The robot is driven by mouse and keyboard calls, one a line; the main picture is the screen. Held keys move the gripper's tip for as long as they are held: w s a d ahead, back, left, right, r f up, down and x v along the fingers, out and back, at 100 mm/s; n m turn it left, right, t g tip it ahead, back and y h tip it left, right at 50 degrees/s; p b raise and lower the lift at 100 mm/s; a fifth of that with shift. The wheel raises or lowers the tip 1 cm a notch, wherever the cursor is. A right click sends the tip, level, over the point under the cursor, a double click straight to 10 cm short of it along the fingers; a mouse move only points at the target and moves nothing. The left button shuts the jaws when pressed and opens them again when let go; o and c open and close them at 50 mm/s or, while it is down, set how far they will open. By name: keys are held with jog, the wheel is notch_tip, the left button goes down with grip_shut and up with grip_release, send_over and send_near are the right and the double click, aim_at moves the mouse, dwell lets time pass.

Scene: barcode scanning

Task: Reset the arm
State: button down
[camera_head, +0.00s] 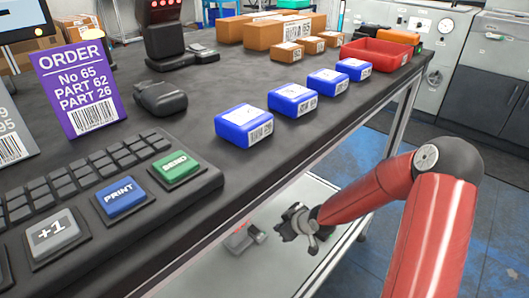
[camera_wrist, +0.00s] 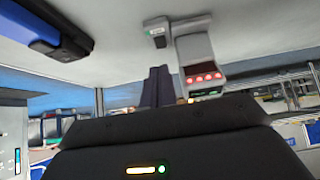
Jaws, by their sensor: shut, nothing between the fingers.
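My gripper (camera_head: 284,225) is dark and small in the head view, at the end of my red arm. It is out in front of the near edge of the table (camera_head: 330,125), over the white lower shelf (camera_head: 325,195). Its fingers are shut and empty, apart from the boxes on the table. In the wrist view a dark body with a small yellow and green light (camera_wrist: 150,169) fills the bottom and hides what lies behind it.
Several blue boxes (camera_head: 293,100) stand in a row near the table edge. A red tray (camera_head: 377,52), brown boxes (camera_head: 284,29), a purple order card (camera_head: 80,85), a black scanner (camera_head: 163,30) and a keypad (camera_head: 90,190) share the table. A grey and red device (camera_head: 240,238) lies on the shelf.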

jog(key=s+d+r+m+h, duration=0.2)
jog(key=s+d+r+h, duration=0.25)
jog(key=r, duration=0.55)
jog(key=s+d+r+m+h, duration=0.25)
jog(key=s+d+r, duration=0.3)
jog(key=r, duration=0.35)
jog(key=s+a+r+m, duration=0.1)
jog(key=s+r+m, duration=0.1)
jog(key=s+r, duration=0.3)
jog(key=s+a+r+m+y, duration=0.1)
jog(key=s+r, duration=0.5)
jog(key=s, duration=0.7)
jog(key=shift+m+p, duration=0.45)
jog(key=shift+m, duration=0.3)
